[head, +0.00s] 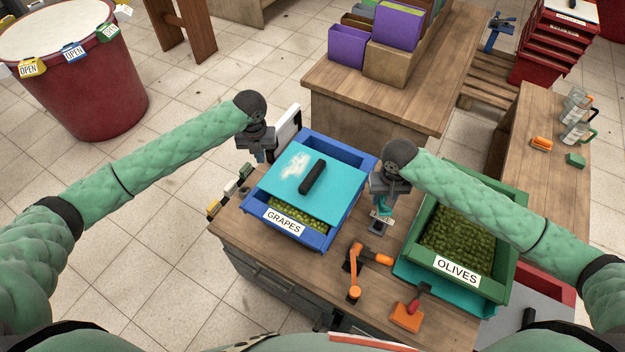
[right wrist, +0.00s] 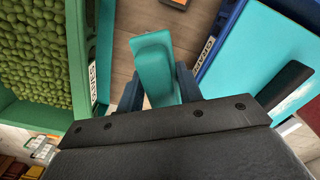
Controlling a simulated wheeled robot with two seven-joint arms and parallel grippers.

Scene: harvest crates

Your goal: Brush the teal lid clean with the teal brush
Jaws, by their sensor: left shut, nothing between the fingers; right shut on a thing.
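The teal lid (head: 340,187) lies on the blue crate labelled GRAPES (head: 317,240). It has a black bar handle (head: 313,177) and a pale white smudge (head: 296,164) on its far left part. Grapes show past its front edge. My right gripper (head: 381,208) is shut on the teal brush (right wrist: 155,70), between the two crates and right of the lid. The brush is partly hidden by the gripper in the head view. The lid also shows in the right wrist view (right wrist: 258,50). My left gripper (head: 259,156) is shut and empty, at the lid's left side.
A green crate of olives (head: 468,285) stands right of my right gripper, above a teal sheet (head: 405,276). An orange tool (head: 355,270) and an orange, red-handled tool (head: 408,314) lie on the wooden table near the front. Small items stand at the table's left edge.

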